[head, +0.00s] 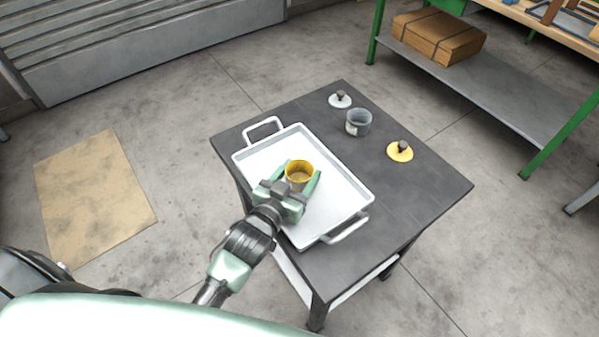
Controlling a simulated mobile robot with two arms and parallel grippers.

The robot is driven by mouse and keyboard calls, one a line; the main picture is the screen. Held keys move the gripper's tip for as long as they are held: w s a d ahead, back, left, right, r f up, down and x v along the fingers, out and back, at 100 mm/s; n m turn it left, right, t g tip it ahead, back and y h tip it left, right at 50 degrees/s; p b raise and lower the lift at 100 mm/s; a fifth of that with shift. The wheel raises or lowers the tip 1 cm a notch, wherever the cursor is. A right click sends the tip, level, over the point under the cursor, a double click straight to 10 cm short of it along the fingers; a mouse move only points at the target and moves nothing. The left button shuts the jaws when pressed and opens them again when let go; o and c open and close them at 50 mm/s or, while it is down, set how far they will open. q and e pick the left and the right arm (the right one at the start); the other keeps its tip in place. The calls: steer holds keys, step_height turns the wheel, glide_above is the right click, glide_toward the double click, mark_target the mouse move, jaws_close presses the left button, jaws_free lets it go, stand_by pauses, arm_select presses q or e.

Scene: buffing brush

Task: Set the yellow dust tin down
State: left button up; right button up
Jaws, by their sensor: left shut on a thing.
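The yellow dust tin (299,171) is an open, lidless round tin over the middle of the white tray (333,179). My left gripper (302,178) reaches in from the lower left and is shut on the tin, one finger on each side. The tin looks upright. I cannot tell whether its base touches the tray, as the gripper hides its lower part. A yellow lid with a dark knob (400,152) lies on the dark table to the right. My right gripper is not in view.
The dark table (425,195) also holds a grey tin (358,122) and a white lid with a dark knob (340,100) behind the tray. The tray has raised handles at two ends. The table's right part is clear. A green-framed bench with a cardboard box (438,36) stands behind.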

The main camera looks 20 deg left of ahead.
arm_select(q)
steer(key=shift+f, duration=0.15)
steer(key=o, duration=1.5)
steer(key=shift+s+r, duration=0.2)
steer(key=v, duration=1.1)
steer(key=shift+s, duration=0.3)
